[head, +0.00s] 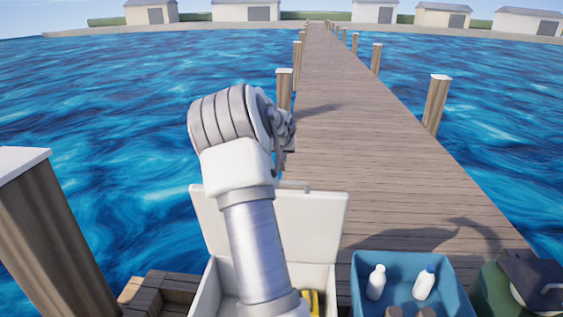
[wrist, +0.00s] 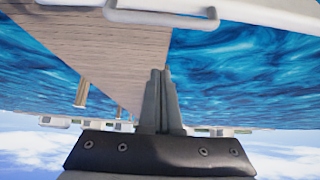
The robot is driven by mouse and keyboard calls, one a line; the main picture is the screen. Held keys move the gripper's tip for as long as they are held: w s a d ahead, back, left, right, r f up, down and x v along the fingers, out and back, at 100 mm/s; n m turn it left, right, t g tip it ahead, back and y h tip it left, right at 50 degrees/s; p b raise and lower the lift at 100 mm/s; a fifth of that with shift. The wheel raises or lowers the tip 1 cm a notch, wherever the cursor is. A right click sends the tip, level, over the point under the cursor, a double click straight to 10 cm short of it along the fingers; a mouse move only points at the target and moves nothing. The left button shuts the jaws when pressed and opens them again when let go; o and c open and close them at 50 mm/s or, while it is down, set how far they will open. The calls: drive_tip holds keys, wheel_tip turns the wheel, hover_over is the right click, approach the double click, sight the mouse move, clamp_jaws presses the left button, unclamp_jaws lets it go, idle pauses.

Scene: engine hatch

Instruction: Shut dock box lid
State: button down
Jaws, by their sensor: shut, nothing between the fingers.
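The dock box (head: 207,296) stands at the bottom centre of the head view. Its off-white lid (head: 312,225) is open and stands up at the back, with a handle (head: 295,184) on its top edge. My arm crosses in front and hides the left middle of the lid and part of the box. In the wrist view, my gripper (wrist: 160,72) is shut and empty, fingers together. The lid's pale edge (wrist: 235,14) and handle (wrist: 150,22) show at the top of that view, apart from the fingertips. In the head view the fingers are mostly hidden behind my arm.
A blue crate (head: 358,275) with white bottles (head: 376,283) stands right of the box. A green bag-like thing (head: 500,290) is at far right. A wooden crate (head: 160,285) is at left. Posts (head: 437,103) line the pier (head: 340,90); water lies either side.

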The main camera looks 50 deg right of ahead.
drive_tip(key=shift+w+d+f, duration=0.15)
drive_tip(key=shift+f, duration=1.1)
drive_tip(key=shift+w+d+f, duration=0.1)
drive_tip(key=shift+d+f, duration=0.1)
drive_tip(key=shift+f, duration=1.05)
drive_tip(key=shift+w+d+f, duration=0.15)
drive_tip(key=shift+f, duration=1.1)
drive_tip(key=shift+a+f, duration=0.1)
drive_tip(key=shift+f, duration=0.05)
